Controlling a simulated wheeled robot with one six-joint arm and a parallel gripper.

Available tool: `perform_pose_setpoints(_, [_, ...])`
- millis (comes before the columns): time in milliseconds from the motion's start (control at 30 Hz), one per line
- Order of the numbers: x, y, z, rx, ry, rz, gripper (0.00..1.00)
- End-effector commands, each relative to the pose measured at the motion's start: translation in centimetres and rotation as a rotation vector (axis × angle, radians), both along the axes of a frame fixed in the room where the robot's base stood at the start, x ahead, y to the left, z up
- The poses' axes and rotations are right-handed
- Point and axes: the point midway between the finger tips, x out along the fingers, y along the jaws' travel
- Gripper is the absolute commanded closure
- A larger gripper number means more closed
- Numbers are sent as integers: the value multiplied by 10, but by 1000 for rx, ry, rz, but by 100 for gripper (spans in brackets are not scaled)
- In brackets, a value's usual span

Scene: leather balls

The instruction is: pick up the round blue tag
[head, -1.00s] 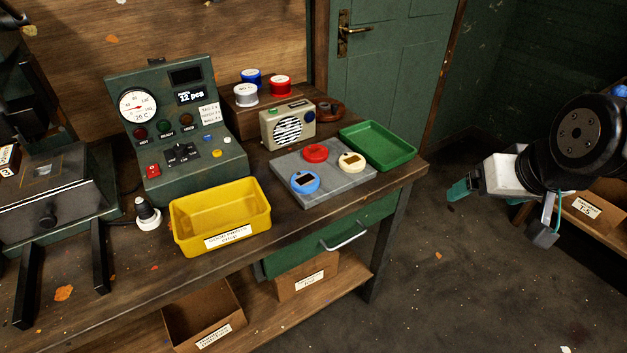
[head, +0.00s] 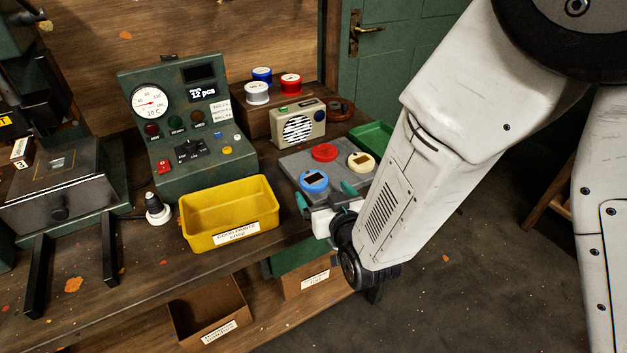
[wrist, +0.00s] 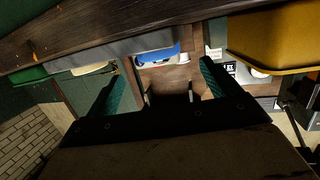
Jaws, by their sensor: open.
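The round blue tag (head: 314,181), with a dark rectangular window, lies on the near left part of a grey slab (head: 294,161) on the bench. A red tag (head: 325,152) and a cream tag (head: 361,161) lie on the same slab. My gripper (head: 326,194) is open and empty at the slab's near side, close to the blue tag. In the wrist view the blue tag (wrist: 158,57) shows ahead, between the two teal fingers of my gripper (wrist: 161,80) and beyond their tips.
A yellow bin (head: 268,227) stands just left of my gripper. A green tray (head: 369,137) sits behind the slab, partly hidden by my arm. A radio (head: 299,124) and a control box (head: 205,182) stand further back. Open floor lies right of the bench.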

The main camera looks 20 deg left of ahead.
Motion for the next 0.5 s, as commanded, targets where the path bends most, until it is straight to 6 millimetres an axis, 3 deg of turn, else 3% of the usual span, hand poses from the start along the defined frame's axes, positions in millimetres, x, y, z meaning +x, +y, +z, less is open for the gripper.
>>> perform_pose_setpoints(500, [49,36,-13,0,1,-2,12])
